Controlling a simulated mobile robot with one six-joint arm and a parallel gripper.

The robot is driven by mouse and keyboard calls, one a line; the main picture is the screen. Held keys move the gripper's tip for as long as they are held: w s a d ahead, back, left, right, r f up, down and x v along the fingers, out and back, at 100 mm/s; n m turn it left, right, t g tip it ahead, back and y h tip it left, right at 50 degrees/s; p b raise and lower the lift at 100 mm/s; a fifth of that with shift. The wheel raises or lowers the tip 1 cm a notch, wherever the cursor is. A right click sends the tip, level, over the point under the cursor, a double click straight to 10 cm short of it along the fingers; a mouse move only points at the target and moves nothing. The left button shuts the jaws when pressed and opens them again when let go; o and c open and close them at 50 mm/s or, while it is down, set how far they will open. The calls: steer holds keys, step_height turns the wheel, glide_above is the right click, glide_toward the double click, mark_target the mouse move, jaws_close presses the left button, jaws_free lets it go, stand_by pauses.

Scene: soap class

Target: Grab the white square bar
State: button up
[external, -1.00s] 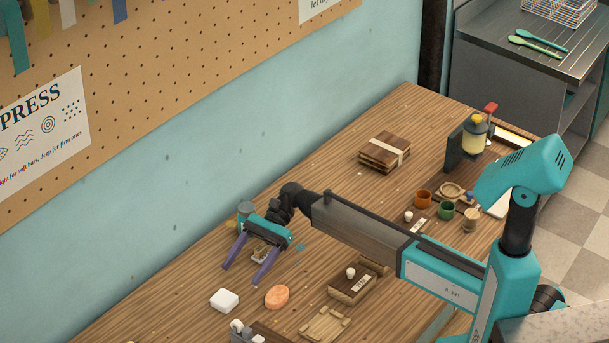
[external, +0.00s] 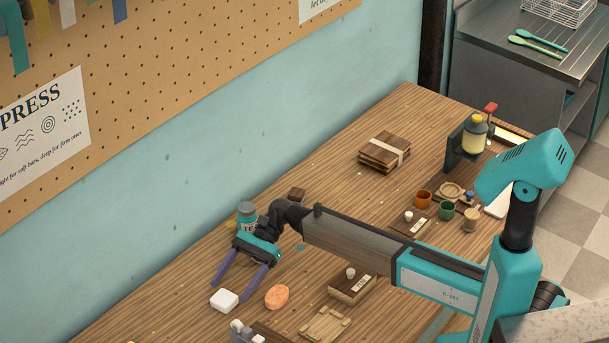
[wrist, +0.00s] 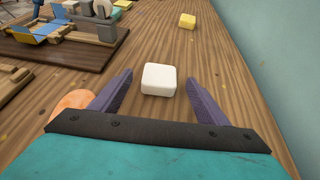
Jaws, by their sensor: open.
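The white square bar (external: 224,300) lies flat on the wooden table, left of an orange oval bar (external: 277,296). In the wrist view the white bar (wrist: 159,79) sits ahead of my gripper, between the lines of its two purple fingers. My gripper (external: 238,283) is open and empty, its fingers pointing toward the white bar. In the wrist view my gripper (wrist: 158,95) shows the orange bar (wrist: 70,103) partly hidden behind the left finger. Whether the fingertips are level with the white bar is hard to tell.
A yellow block (wrist: 187,21) lies farther along the table. A teal-lidded jar (external: 247,216) stands behind my gripper. The blue wall (wrist: 277,50) borders the right side.

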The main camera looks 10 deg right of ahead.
mark_target(226, 297)
steer(key=shift+x, duration=1.4)
steer(key=shift+r, duration=0.1)
steer(key=c, duration=1.2)
steer(key=shift+r, duration=0.15)
steer(key=shift+r, duration=0.75)
steer(key=shift+r+b, duration=0.35)
steer(key=shift+r, duration=0.55)
steer(key=s+d, duration=0.2)
steer(key=d, duration=0.2)
steer(key=s+d+r+b, duration=0.1)
steer(key=s+d, duration=0.2)
steer(key=d, duration=0.2)
steer(key=s+d+b, duration=0.1)
steer(key=s+d, duration=0.2)
steer(key=d, duration=0.1)
steer(key=shift+d+r, duration=0.2)
steer(key=shift+d, duration=0.2)
